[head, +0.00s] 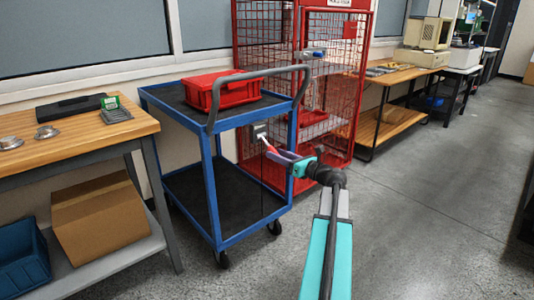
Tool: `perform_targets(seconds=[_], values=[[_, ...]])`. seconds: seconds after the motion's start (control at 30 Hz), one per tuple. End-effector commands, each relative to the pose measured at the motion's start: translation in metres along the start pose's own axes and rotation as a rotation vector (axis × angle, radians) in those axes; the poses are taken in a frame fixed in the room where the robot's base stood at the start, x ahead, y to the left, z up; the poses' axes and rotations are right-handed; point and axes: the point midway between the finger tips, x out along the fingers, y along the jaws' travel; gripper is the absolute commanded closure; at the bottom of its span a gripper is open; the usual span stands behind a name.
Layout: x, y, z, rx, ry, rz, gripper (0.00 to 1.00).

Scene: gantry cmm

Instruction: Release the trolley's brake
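The blue trolley (216,200) stands at the middle left, with two dark shelves and a grey push handle (262,73). A small grey bracket (260,131) with a pale lever (267,144) that looks red toward its lower end is at the trolley's near right side; this looks like the brake. My gripper (275,154), with purple and red-looking parts, is at the lever's lower end. It overlaps the lever in the picture. I cannot tell whether the fingers are closed on it or only beside it.
A red crate (222,90) sits on the trolley's top shelf. A red mesh cage (338,80) stands right behind the trolley. A wooden workbench (78,137) with a cardboard box (100,217) below is at left. The floor (425,190) at right is clear.

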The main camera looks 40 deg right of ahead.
Motion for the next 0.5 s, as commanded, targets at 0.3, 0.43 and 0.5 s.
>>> perform_targets(seconds=[0.3,0.43,0.5], values=[[0.045,-0.001,-0.002,0.0,0.0,0.002,0.6],[0.056,0.0,-0.001,0.0,0.0,0.001,0.6],[0.059,0.0,-0.001,0.0,-0.001,0.001,0.6]])
